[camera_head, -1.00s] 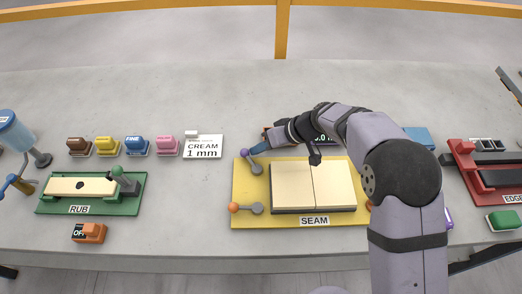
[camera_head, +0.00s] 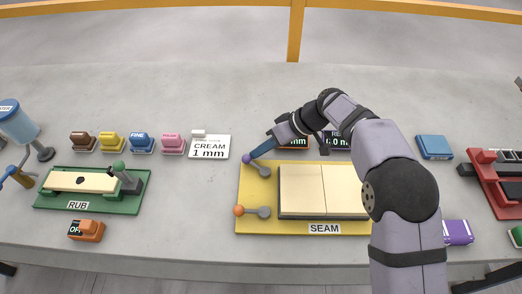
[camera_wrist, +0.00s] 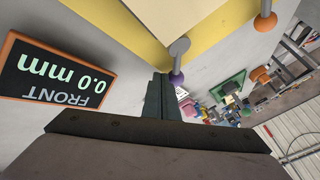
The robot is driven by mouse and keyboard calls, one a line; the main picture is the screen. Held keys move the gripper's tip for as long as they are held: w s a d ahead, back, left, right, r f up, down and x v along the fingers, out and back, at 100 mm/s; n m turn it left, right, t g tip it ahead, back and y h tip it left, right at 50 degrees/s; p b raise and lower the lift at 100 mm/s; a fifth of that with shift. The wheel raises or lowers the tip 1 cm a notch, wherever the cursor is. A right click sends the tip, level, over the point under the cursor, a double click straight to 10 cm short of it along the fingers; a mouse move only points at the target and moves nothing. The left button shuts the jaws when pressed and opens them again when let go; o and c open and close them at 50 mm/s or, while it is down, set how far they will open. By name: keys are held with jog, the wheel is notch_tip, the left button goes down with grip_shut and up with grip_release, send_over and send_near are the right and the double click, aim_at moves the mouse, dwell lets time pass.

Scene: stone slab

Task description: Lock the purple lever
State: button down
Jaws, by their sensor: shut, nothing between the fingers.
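The purple lever (camera_head: 247,159) is at the back left corner of the yellow SEAM board (camera_head: 257,190). Its grey arm slants back and left from its pivot, with the purple knob at the end. My gripper (camera_head: 253,155) is shut and empty, its tips right beside the knob on the back side; they appear to touch it. In the wrist view the purple knob (camera_wrist: 176,78) is just beyond my fingertips (camera_wrist: 160,82). The orange lever (camera_head: 239,211) at the front left of the board points left. Two cream panels (camera_head: 322,190) lie on the board, partly hidden by my arm.
Small displays stand behind the board; FRONT (camera_wrist: 52,72) reads 0.0 mm. The CREAM 1 mm card (camera_head: 210,147) is left of the board. A green RUB board (camera_head: 133,202) is farther left, a blue block (camera_head: 434,147) to the right. Slab between boards is clear.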

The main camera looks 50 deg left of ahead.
jog(key=shift+w, duration=0.1)
jog(key=shift+w+f, duration=0.1)
jog(key=shift+w, duration=0.4)
jog(key=w, duration=0.3)
jog(key=shift+d+f, duration=0.2)
jog(key=shift+f, duration=0.1)
jog(key=b+v, duration=0.1)
jog(key=v, duration=0.9)
jog(key=shift+a, duration=0.15)
jog(key=shift+r, duration=0.15)
